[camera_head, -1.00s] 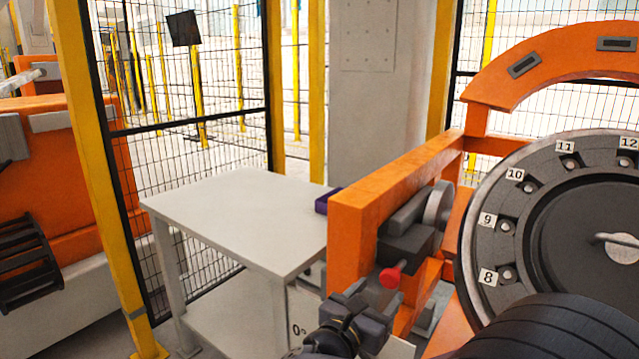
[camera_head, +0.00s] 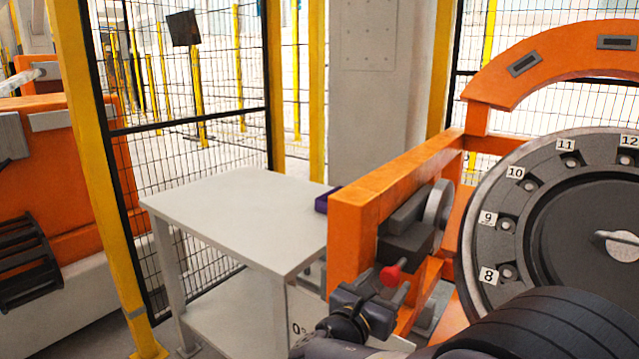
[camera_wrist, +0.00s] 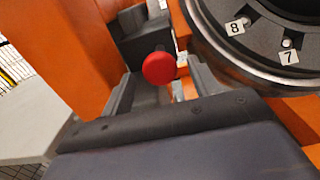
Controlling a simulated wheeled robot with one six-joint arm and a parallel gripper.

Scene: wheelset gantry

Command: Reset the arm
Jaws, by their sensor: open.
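My gripper (camera_head: 378,290) is open at the lower middle of the head view, close in front of a red round knob (camera_head: 391,273) on the machine. In the wrist view, the two grey fingers of my gripper (camera_wrist: 162,80) stand apart. The red knob (camera_wrist: 159,67) shows in the gap between them there, at about the fingertips. I cannot tell whether the fingers touch it.
An orange frame (camera_head: 350,240) stands beside the gripper. A large dark wheel disc (camera_head: 480,245) with numbered labels is at the right. A grey table (camera_head: 235,215) stands at the left, with a small purple object (camera_head: 322,203) at its edge. Yellow-posted mesh fencing (camera_head: 190,90) lies behind.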

